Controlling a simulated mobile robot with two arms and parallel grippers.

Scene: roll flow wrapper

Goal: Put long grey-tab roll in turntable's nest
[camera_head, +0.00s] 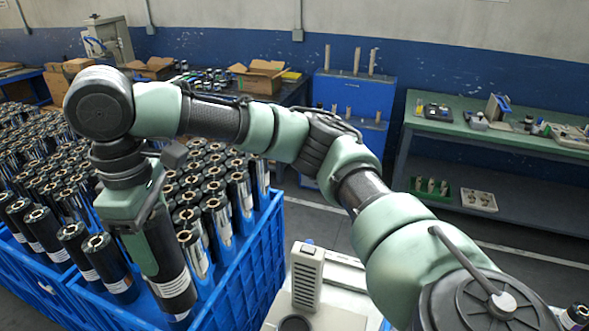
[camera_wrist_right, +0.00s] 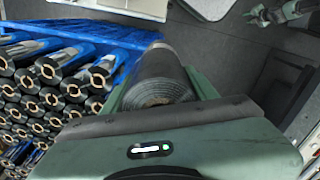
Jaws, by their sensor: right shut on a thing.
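My right gripper (camera_head: 145,232) is shut on a long dark roll (camera_head: 168,262). The roll hangs nearly upright, slightly tilted, over the blue crate, with a pale label band near its lower end. In the right wrist view, one end of the same roll (camera_wrist_right: 160,86) shows between the fingers; no grey tab can be made out. A pale machine (camera_head: 325,300) stands at the bottom centre, with a dark round part at the picture's edge; I cannot tell whether this is the turntable's nest. My left gripper is not in view.
Blue crates (camera_head: 255,262) packed with upright dark and silver rolls fill the left, close around the held roll. A blue cabinet (camera_head: 352,97) and a green-topped bench (camera_head: 500,125) with small parts stand behind. Grey floor is free between the crate and the bench.

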